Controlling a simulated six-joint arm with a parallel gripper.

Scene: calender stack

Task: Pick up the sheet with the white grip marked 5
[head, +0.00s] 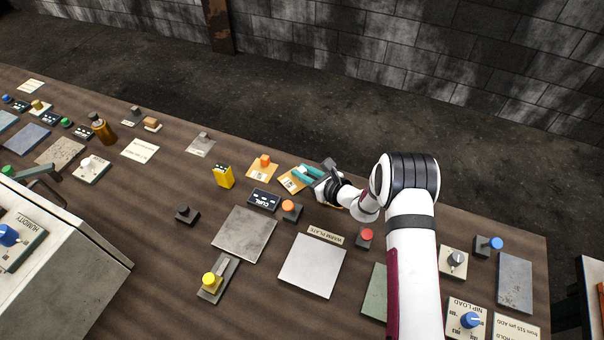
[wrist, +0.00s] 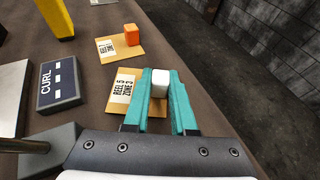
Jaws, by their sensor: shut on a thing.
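The sheet marked 5 (wrist: 122,84) is a tan-orange card with a white label reading "REEL 5 ZONE 3". Its white block grip (wrist: 160,82) stands between the teal fingers of my gripper (wrist: 161,80), which are shut on it. In the head view the sheet (head: 290,183) shows beside my gripper (head: 311,175), near the far edge of the table. From these views I cannot tell whether the sheet touches the table. Part of the sheet is hidden by the fingers.
A similar sheet with an orange grip (wrist: 131,36) lies just beyond, to the left. The dark CURL box (wrist: 58,82) is left of my gripper. A yellow block (head: 223,176) and an orange-topped knob (head: 290,208) stand nearby. The table's far edge is close.

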